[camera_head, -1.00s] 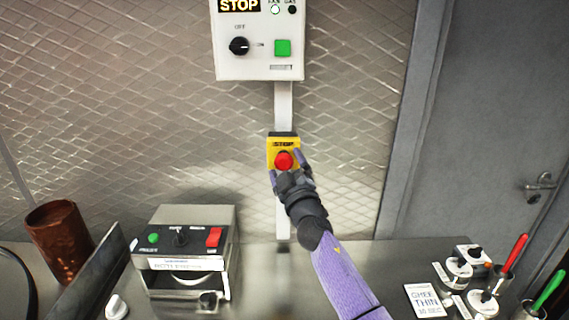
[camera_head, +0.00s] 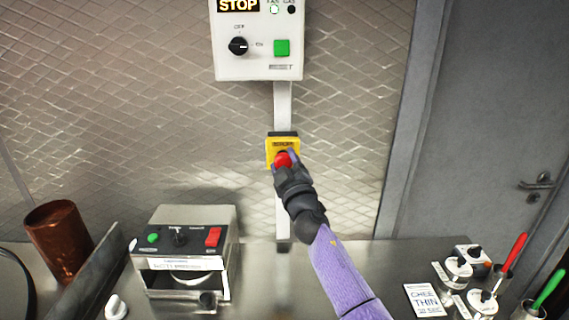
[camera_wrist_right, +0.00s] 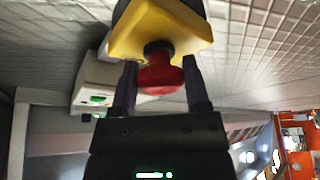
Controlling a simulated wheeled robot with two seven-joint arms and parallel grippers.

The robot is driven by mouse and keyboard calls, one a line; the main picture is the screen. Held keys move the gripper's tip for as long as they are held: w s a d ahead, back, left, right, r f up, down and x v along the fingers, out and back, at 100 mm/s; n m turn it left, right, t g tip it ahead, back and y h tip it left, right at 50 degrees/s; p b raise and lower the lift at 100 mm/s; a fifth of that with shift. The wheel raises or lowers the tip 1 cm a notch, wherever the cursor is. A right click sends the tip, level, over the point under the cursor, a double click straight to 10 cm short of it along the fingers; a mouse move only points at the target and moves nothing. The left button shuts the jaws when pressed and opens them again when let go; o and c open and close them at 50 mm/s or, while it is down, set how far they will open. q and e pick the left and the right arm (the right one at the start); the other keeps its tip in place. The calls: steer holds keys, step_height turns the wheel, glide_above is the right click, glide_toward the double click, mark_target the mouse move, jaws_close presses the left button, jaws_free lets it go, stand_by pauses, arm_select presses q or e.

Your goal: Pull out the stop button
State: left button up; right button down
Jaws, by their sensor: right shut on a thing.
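The red mushroom stop button (camera_head: 282,158) sits on a yellow box (camera_head: 270,147) on the wall, below the control panel. In the right wrist view the red button (camera_wrist_right: 160,76) shows between my two fingers, below the yellow box (camera_wrist_right: 155,32), with a short dark stem between them. My right gripper (camera_head: 284,164) is at the button, and it also shows in the right wrist view (camera_wrist_right: 160,88). It is shut on the button, one finger on each side. My left gripper is out of view.
A white control panel (camera_head: 258,62) with a black knob (camera_head: 238,46) and a green button (camera_head: 282,47) hangs above. On the counter stand a small machine (camera_head: 185,245), a copper cup (camera_head: 60,237) and several utensil pots at right. A grey door (camera_head: 500,130) is at right.

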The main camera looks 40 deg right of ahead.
steer(key=shift+s+a, duration=0.1)
steer(key=shift+a, duration=0.05)
steer(key=shift+s+a+f+p, duration=0.1)
steer(key=shift+s+a+p, duration=0.25)
steer(key=shift+s, duration=0.05)
steer(key=shift+c, duration=0.5)
jaws_free()
steer(key=shift+s, duration=0.1)
